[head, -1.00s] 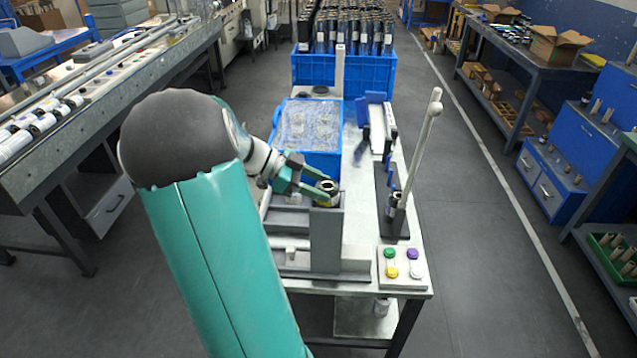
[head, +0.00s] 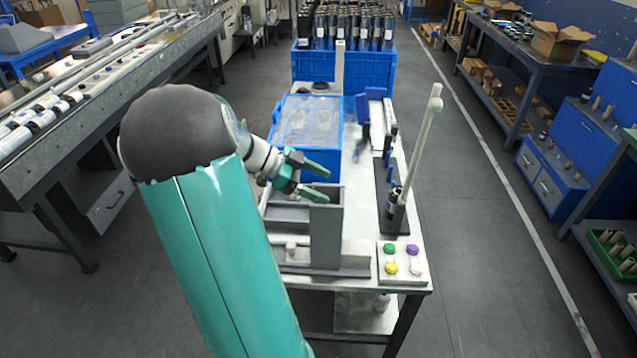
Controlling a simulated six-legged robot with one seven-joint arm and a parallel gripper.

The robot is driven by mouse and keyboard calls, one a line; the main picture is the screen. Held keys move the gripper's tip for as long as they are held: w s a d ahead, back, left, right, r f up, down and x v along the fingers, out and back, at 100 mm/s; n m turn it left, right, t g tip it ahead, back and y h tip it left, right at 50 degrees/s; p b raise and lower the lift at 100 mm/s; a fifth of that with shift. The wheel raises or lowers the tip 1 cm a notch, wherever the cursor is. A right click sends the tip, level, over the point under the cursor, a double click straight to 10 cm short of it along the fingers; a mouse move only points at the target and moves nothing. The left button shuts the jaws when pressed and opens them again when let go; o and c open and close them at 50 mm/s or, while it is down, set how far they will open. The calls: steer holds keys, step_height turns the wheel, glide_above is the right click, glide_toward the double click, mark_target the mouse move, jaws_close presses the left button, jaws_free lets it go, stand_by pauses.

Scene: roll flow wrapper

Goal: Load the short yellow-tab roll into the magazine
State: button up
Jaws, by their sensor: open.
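The grey magazine (head: 326,240) stands on the near part of the white-topped bench, an upright narrow box open at the top. My gripper (head: 327,185) is open above the magazine's top, with its green fingers apart and nothing between them. The short yellow-tab roll does not show now. The inside of the magazine is hidden by its front wall, so I cannot tell how a roll lies in it.
A button panel (head: 402,263) sits at the near right corner. A blue bin (head: 310,165) is behind my gripper, and a blue crate (head: 345,72) of dark rolls stands farther back.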

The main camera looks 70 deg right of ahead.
steer(key=v, duration=1.3)
steer(key=shift+w, duration=0.35)
steer(key=shift+r, duration=0.15)
